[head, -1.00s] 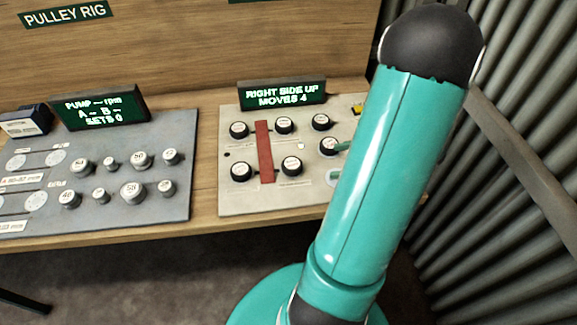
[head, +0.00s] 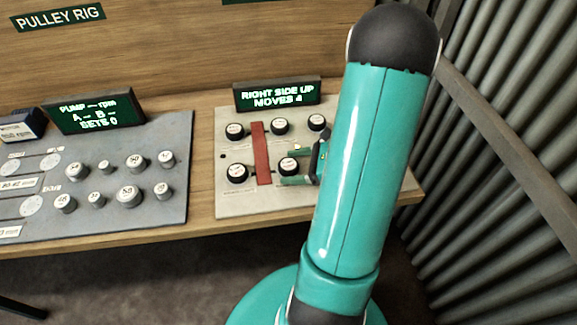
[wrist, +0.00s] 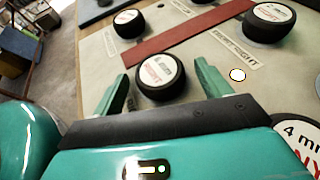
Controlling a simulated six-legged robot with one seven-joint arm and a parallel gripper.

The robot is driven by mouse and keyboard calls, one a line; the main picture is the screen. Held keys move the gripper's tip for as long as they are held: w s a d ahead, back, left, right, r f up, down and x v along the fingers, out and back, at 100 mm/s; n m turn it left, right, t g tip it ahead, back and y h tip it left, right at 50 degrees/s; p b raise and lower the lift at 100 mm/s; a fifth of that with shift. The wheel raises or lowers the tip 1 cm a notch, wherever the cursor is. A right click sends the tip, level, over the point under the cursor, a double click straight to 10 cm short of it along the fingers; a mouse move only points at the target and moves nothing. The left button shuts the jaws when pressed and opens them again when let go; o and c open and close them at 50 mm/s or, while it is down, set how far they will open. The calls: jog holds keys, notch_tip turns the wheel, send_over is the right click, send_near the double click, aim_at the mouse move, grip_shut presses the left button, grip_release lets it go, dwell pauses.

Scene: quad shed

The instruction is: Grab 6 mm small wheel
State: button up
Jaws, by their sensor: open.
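My gripper (head: 291,167) is open over the front right of the pale panel. Its two teal fingers stand on either side of a black wheel (head: 290,167), which also shows between the fingers in the wrist view (wrist: 161,80). I see a gap between each finger and the wheel. Another wheel (wrist: 300,138), cut off at the lower right of the wrist view, has a cap reading "4 mm".
A red bar (head: 261,153) lies across the pale panel (head: 225,200), with other black wheels (head: 279,127) near it. A sign (head: 277,95) reads "RIGHT SIDE UP MOVES 4". A grey board (head: 180,205) with several wheels is to the left. A corrugated wall (head: 500,180) stands right.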

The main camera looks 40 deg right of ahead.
jog(key=c, duration=1.1)
jog(key=shift+r, duration=0.15)
